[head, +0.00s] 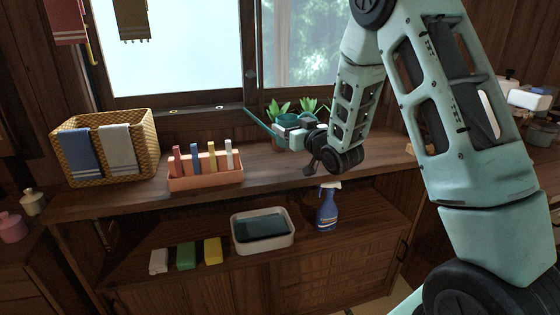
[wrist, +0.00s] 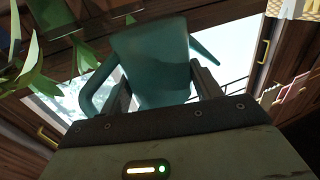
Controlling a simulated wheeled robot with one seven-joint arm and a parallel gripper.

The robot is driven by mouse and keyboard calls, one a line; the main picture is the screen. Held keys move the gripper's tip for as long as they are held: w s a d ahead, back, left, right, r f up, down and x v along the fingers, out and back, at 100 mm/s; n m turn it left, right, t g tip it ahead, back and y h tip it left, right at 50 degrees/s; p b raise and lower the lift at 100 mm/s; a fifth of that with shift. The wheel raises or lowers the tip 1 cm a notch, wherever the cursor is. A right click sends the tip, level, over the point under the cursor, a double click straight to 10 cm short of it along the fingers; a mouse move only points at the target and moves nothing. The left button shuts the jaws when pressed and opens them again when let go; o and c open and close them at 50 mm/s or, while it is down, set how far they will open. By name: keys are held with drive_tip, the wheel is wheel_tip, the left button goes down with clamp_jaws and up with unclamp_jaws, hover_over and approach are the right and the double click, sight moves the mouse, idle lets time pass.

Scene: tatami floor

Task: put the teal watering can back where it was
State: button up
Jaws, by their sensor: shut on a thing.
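The teal watering can (wrist: 150,60) fills the middle of the wrist view, held between the two fingers of my gripper (wrist: 166,92).
Potted plants (head: 308,106) stand close beside the can. A woven basket (head: 145,155) with cloths and an orange holder (head: 205,180) are to the left on the counter (head: 262,165). The lower shelf holds a basin (head: 240,246), a blue spray bottle (head: 327,208) and several blocks (head: 186,256).

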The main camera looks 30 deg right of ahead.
drive_tip(key=shift+f+b, duration=0.3)
drive_tip(key=shift+f, duration=3.25)
drive_tip(key=shift+f, duration=0.15)
drive_tip(key=o, duration=1.2)
drive_tip(key=shift+c, duration=0.2)
